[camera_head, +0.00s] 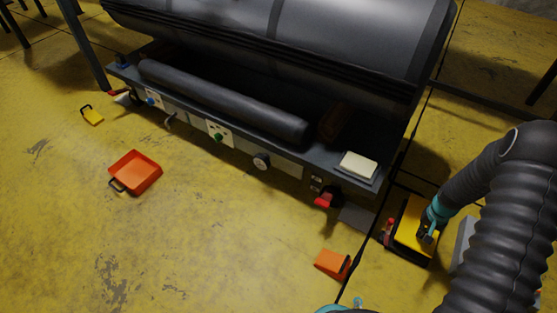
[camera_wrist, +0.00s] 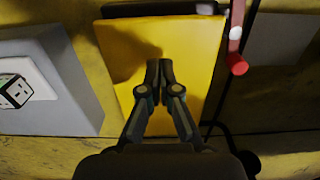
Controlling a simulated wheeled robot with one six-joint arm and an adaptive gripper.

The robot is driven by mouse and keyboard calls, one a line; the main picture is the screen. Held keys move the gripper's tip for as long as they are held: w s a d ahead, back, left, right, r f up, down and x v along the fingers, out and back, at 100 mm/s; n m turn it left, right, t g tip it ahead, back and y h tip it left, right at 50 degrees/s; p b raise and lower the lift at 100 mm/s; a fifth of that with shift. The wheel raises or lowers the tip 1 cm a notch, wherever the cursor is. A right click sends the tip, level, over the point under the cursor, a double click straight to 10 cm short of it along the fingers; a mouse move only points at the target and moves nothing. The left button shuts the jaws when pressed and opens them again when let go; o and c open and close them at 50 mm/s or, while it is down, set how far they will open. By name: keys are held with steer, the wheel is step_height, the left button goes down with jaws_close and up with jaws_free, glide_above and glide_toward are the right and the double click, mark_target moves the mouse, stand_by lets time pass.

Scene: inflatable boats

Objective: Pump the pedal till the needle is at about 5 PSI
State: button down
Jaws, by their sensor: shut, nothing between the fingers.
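The yellow pedal (camera_head: 408,230) lies on the floor right of the grey workbench, in a dark frame. In the wrist view its plate (camera_wrist: 200,50) fills the middle. My gripper (camera_head: 427,237) is over the pedal with its fingers shut and empty. In the wrist view the closed fingertips (camera_wrist: 159,66) point at the plate, and a shadow lies beside them; I cannot tell whether they touch it. A small round gauge (camera_head: 261,161) sits on the bench front. Its needle is too small to read.
A red-tipped lever (camera_wrist: 236,45) stands right beside the pedal. A grey box with a socket (camera_wrist: 52,85) is at its left in the wrist view. An orange tray (camera_head: 135,171) and an orange dustpan-like piece (camera_head: 331,263) lie on the floor. The bench (camera_head: 285,174) borders the pedal's left.

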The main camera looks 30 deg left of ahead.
stand_by(0.3)
steer(key=shift+f+b, duration=1.1)
steer(key=shift+f, duration=1.3)
steer(key=shift+r+p, duration=1.1)
steer(key=shift+r, duration=1.3)
